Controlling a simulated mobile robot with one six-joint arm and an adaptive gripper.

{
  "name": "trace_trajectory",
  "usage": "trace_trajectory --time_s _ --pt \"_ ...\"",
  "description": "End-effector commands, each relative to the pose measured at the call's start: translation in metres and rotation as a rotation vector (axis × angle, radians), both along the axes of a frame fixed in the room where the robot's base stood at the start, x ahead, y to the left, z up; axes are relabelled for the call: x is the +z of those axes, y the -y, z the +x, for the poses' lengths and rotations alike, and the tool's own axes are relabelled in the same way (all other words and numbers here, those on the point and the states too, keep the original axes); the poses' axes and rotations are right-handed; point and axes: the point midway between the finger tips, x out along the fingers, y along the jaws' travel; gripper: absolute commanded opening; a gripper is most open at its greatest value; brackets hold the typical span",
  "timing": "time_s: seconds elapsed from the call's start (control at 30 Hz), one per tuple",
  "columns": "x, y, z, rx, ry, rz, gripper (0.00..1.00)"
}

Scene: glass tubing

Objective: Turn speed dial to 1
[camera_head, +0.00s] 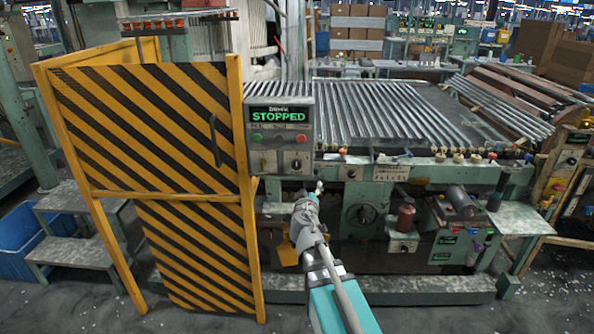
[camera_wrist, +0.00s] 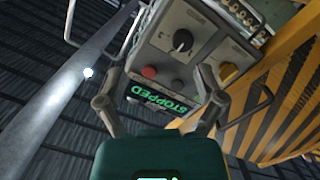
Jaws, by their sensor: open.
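The control panel (camera_head: 310,125) is a grey box with a green "STOPPED" display (camera_head: 279,115); it also shows tilted and upside down in the wrist view (camera_wrist: 215,45). The speed dial seems to be the black knob with a white pointer mark (camera_wrist: 183,40); a dark knob (camera_head: 296,163) shows low on the panel in the head view. Its scale labels are too small to read. My gripper (camera_wrist: 158,74) is open and empty, its fingers spread before the panel, apart from the dial. In the head view my gripper (camera_head: 318,187) is below the panel.
A red button (camera_wrist: 149,72) and a grey button (camera_wrist: 177,84) sit between the dial and the display. A yellow-and-black striped gate (camera_head: 150,130) stands left of the panel. Glass tubes (camera_head: 390,110) lie on the machine bed to the right.

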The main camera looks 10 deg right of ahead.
Motion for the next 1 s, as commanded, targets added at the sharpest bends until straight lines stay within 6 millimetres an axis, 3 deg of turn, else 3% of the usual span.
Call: trace_trajectory --time_s 0.3,0.77,1.0 --pt "0.004 -0.029 0.014 0.158 0.045 -0.082 0.87" --pt "0.005 -0.030 0.016 0.163 0.046 -0.085 0.87" --pt "0.005 -0.027 0.032 0.161 0.046 -0.084 0.87"
